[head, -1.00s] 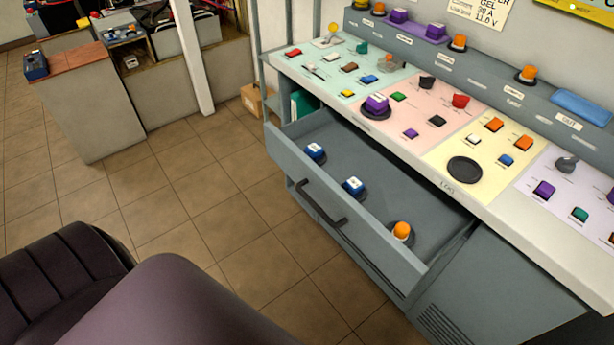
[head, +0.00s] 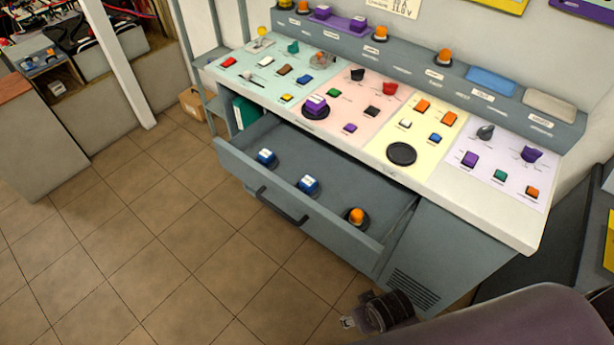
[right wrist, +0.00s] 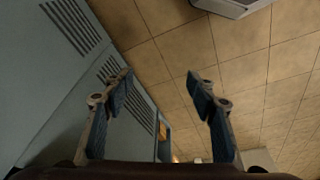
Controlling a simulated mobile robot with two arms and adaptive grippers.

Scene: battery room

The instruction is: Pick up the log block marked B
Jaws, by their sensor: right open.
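I cannot read a letter B on any block, so I cannot tell which is the log block. Two blue blocks with pale tops, the left one (head: 266,157) and the middle one (head: 308,184), stand in the open drawer (head: 345,245). An orange-topped block (head: 356,216) stands on a dark round base at the drawer's right end. My right gripper (head: 352,321) is low in front of the desk, below the drawer; in the right wrist view (right wrist: 160,78) its fingers are apart with nothing between them. My left gripper is not in view.
The desktop (head: 460,205) holds coloured panels with several small blocks, a purple block (head: 316,103) on a dark disc and an empty black disc (head: 402,154). A raised shelf behind holds more blocks and a purple tray (head: 340,22). The tiled floor (head: 190,255) is clear.

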